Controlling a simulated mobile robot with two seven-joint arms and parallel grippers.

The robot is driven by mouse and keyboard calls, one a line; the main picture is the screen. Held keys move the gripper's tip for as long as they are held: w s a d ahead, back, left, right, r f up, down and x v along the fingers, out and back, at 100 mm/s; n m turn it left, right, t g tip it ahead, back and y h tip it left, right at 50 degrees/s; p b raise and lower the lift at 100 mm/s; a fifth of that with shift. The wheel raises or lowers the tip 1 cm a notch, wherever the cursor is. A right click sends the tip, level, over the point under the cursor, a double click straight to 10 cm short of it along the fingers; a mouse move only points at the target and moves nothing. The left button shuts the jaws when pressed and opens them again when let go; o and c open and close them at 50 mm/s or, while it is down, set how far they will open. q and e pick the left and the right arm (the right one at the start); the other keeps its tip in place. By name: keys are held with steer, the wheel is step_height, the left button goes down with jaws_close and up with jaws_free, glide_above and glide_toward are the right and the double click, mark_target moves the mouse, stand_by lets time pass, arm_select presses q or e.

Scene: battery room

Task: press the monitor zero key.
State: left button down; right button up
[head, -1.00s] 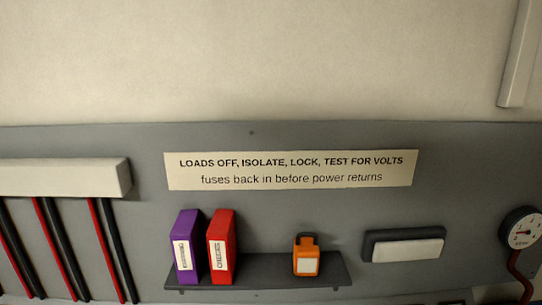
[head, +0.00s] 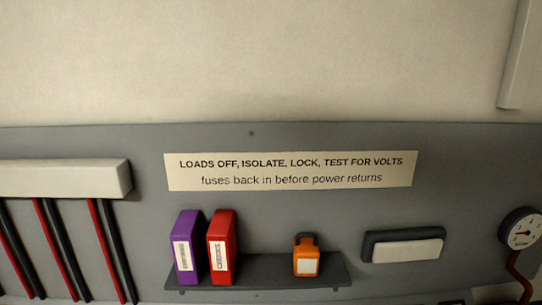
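No monitor with a zero key can be made out in the head view. The view faces the upper part of a grey wall panel. An orange device (head: 306,262) with a pale square face stands on a dark shelf; I cannot tell what it is. A round dial gauge (head: 522,232) with a white face is at the right edge, with a red pipe below it. Neither of my grippers is in view.
The dark shelf (head: 260,279) also holds a purple binder (head: 184,232) and a red binder (head: 220,232). A printed sign (head: 290,169) is above it. A white-fronted box (head: 408,250) is at right. Red and black cables hang below a white duct (head: 62,177) at left.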

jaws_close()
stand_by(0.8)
